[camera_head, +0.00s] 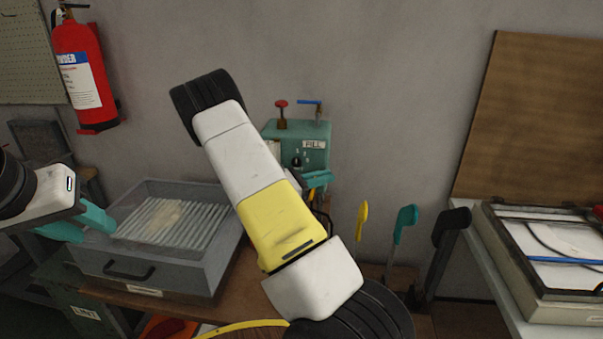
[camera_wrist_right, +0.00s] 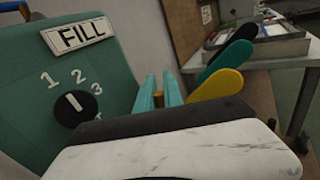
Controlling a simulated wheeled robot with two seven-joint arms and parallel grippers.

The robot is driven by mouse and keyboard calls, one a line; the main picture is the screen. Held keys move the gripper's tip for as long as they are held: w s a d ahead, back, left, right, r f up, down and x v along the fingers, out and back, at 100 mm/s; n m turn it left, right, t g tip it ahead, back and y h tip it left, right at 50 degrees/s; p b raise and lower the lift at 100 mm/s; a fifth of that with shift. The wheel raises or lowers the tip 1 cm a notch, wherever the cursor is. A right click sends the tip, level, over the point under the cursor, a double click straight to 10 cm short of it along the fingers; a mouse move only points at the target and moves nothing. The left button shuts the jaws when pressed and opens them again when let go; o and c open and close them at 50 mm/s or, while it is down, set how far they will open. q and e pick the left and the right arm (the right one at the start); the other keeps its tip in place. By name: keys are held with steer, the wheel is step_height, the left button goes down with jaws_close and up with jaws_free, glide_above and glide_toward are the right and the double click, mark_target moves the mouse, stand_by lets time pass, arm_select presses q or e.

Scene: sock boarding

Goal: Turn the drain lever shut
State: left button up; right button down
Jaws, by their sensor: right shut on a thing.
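A green machine box (camera_head: 300,140) with a FILL label stands against the wall behind my right arm. In the right wrist view its face (camera_wrist_right: 95,72) shows a black dial (camera_wrist_right: 75,104) with numbers. My right gripper (camera_head: 318,180) is at the box's right side; in the right wrist view its teal fingers (camera_wrist_right: 160,92) are shut on a small brass-coloured piece (camera_wrist_right: 158,99), which I take as the drain lever. Most of the lever is hidden, and its angle cannot be told. My left gripper (camera_head: 80,224) is open and empty at the left, by the grey bin.
A red valve knob (camera_head: 281,103) and a blue lever (camera_head: 310,102) top the box. A grey bin (camera_head: 155,283) with a ribbed insert stands left. Yellow (camera_head: 361,222), teal (camera_head: 405,222) and black (camera_head: 451,226) upright boards stand right of my arm, before a white table (camera_head: 487,268).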

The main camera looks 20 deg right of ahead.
steer(key=shift+f, duration=0.1)
step_height(320, 180, down, 9)
steer(key=s+d+m+t+y, duration=0.2)
steer(key=m+y, duration=0.4)
steer(key=y, duration=0.7)
steer(key=shift+d+t, duration=0.45)
steer(key=shift+t, duration=0.65)
steer(key=shift+f, duration=0.1)
steer(key=c, duration=1.7)
jaws_free()
steer(key=shift+w, duration=0.1)
steer(key=shift+c, duration=0.2)
